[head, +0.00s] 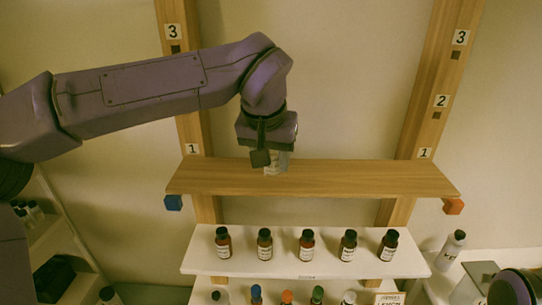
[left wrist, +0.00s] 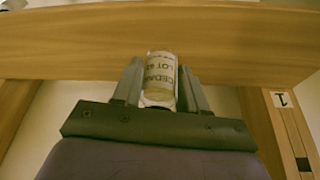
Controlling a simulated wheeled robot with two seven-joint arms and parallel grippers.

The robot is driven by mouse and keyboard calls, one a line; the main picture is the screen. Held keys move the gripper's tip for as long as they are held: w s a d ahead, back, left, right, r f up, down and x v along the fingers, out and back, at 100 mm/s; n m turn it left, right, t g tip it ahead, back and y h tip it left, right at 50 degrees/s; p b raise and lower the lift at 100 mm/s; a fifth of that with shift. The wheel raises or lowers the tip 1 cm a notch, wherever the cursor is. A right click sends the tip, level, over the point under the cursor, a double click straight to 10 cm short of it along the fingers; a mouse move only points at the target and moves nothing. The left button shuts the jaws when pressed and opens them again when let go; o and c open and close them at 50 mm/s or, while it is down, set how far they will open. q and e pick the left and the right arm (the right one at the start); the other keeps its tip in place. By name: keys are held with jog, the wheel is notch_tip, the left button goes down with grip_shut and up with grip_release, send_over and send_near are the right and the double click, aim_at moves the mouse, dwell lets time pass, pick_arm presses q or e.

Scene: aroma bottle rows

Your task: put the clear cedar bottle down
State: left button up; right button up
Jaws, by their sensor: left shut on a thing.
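My left gripper (head: 266,156) hangs over the wooden shelf board (head: 370,178), left of its middle. It is shut on the clear cedar bottle (head: 279,163), which is partly hidden behind the gripper. In the left wrist view, the bottle (left wrist: 160,70) sits between the two fingers of the left gripper (left wrist: 160,88), and its pale label reads CEDAR LOT 42. The bottle's lower end overlaps the board in the head view; I cannot tell whether it touches. My right gripper is not in view.
The rest of the wooden board is bare. Below it, a white shelf (head: 200,262) holds a row of several brown bottles (head: 307,246) with black caps. A lower row shows coloured caps. Blue (head: 173,203) and orange (head: 453,206) blocks sit under the board's ends.

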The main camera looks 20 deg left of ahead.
pick_arm(q)
jog(key=o, duration=1.2)
jog(key=shift+c, duration=0.2)
jog(key=v, duration=1.2)
jog(key=shift+w+r, duration=0.1)
jog(key=shift+w, duration=0.05)
